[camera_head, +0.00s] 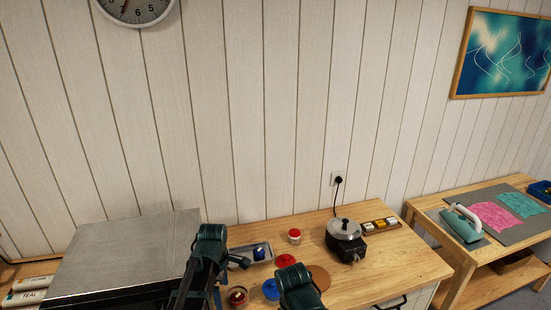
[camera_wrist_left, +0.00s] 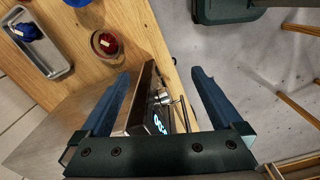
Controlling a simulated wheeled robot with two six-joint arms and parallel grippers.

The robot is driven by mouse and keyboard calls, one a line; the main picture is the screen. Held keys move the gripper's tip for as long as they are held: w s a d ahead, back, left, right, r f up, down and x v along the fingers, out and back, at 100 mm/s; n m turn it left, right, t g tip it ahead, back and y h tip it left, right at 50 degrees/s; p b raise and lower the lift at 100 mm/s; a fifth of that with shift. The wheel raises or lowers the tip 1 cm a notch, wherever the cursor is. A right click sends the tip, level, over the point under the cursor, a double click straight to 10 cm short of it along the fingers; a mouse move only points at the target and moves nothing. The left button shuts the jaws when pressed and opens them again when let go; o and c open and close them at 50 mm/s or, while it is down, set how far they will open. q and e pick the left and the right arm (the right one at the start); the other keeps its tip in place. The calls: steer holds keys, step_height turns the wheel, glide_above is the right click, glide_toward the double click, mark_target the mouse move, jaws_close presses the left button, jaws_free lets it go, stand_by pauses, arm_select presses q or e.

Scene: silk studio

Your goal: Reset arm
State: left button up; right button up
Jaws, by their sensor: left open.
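In the left wrist view my left gripper (camera_wrist_left: 160,73) is open, its two blue fingers wide apart. Between and beyond them shows the dark front of an appliance with a lit display (camera_wrist_left: 159,122); I see no object gripped. In the head view my left arm's dark green link (camera_head: 209,245) stands in front of the counter, beside the steel-topped appliance (camera_head: 130,255). My right arm's green link (camera_head: 298,285) shows at the bottom edge; its gripper is not visible.
The wooden counter (camera_head: 395,262) bears a metal tray (camera_head: 236,255) with a blue item, a glass bowl with red contents (camera_head: 237,296), red and blue round items, and a pot on a black burner (camera_head: 345,238). A second table (camera_head: 455,255) stands at right, with an iron (camera_head: 464,222).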

arm_select(q)
steer(key=s+a+m, duration=0.1)
steer(key=s+m, duration=0.7)
steer(key=m, duration=1)
steer(key=s+d+f+m+b, duration=0.1)
steer(key=s+d+f+b, duration=0.1)
steer(key=d+f+b, duration=0.3)
steer(key=s+d+f+m+y+b, duration=0.1)
steer(key=d+f+b, duration=0.5)
steer(key=f+b, duration=0.8)
steer(key=shift+s+f+m, duration=0.15)
steer(key=shift+s+m, duration=0.55)
steer(key=shift+s, duration=0.55)
arm_select(e)
step_height(320, 180, down, 19)
steer(key=shift+w+f, duration=0.2)
steer(key=shift+w, duration=0.1)
